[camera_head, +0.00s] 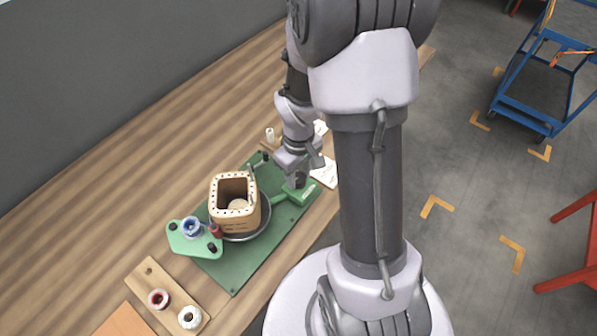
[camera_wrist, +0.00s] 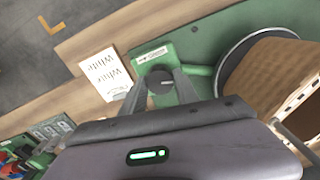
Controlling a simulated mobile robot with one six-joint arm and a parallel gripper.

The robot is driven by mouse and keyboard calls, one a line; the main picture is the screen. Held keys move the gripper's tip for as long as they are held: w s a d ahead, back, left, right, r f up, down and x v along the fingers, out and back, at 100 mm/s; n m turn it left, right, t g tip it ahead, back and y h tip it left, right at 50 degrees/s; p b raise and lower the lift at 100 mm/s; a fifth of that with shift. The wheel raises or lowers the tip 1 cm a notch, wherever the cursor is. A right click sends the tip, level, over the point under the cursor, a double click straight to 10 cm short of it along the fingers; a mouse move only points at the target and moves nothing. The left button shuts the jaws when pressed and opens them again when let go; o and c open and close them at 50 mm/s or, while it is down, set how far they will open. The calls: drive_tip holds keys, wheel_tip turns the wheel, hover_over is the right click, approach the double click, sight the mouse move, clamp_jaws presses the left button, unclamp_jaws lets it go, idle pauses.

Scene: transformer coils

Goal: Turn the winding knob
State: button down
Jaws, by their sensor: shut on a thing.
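The winding knob (camera_wrist: 160,80) is a dark round knob on the green block of the winding base. My gripper (camera_wrist: 163,86) is over the block, its two fingers closed on the knob from either side. In the head view my gripper (camera_head: 297,181) points down at the right end of the green base (camera_head: 238,270), and its fingers hide the knob. The tan square coil former (camera_head: 236,222) stands upright on a round dark turntable (camera_head: 265,222) to the left of my gripper. It also shows at the right of the wrist view (camera_wrist: 268,75).
A green bracket (camera_head: 185,241) with a blue spool (camera_head: 191,227) sits left of the former. A wooden tray (camera_head: 150,272) holds red and white spools. White labelled cards (camera_wrist: 106,74) lie beside the block. A blue cart (camera_head: 530,112) stands on the floor at right.

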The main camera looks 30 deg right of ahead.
sight(298, 178)
drive_tip(key=shift+n, duration=1)
idle(0.8)
drive_tip(key=c, duration=0.9)
unclamp_jaws()
wheel_tip(298, 178, up, 17)
drive_tip(key=p, duration=0.7)
drive_tip(key=shift+r, duration=0.2)
